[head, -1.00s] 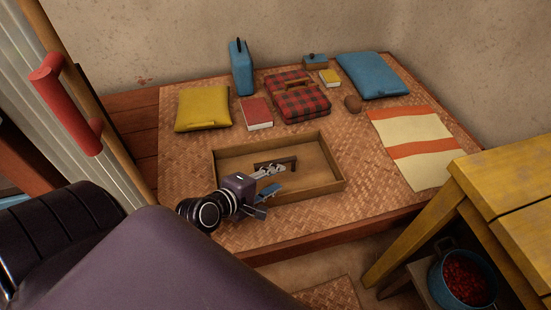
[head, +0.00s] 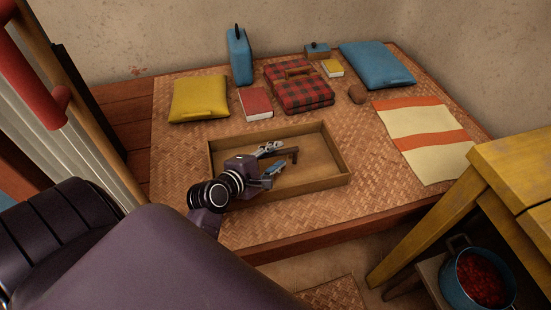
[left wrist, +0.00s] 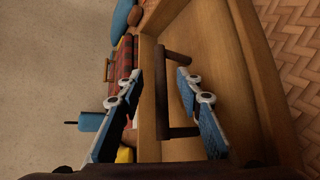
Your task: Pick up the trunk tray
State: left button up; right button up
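The trunk tray (head: 325,178) is a shallow open wooden box on the woven mat, with a dark brown bar handle (head: 290,151) standing inside it. The tray wall (left wrist: 147,110) and the handle (left wrist: 161,100) also show in the left wrist view. My left gripper (head: 273,160) reaches over the tray's near left side to the handle. In the left wrist view the left gripper (left wrist: 161,75) is open, with one blue-padded finger on each side of the handle bar and visible gaps. The tray looks otherwise empty. My right gripper is not in view.
Behind the tray lie a yellow cushion (head: 198,98), a red book (head: 255,103), a red plaid case (head: 300,92) and a blue cushion (head: 378,65). A striped cloth (head: 425,140) lies to the right. A yellow table (head: 510,170) stands at the front right.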

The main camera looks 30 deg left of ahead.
pick_arm(q)
jog(key=x, duration=0.2)
jog(key=shift+w+f, duration=0.2)
jog(key=shift+w, duration=0.15)
grip_shut()
jog(key=shift+r, duration=0.1)
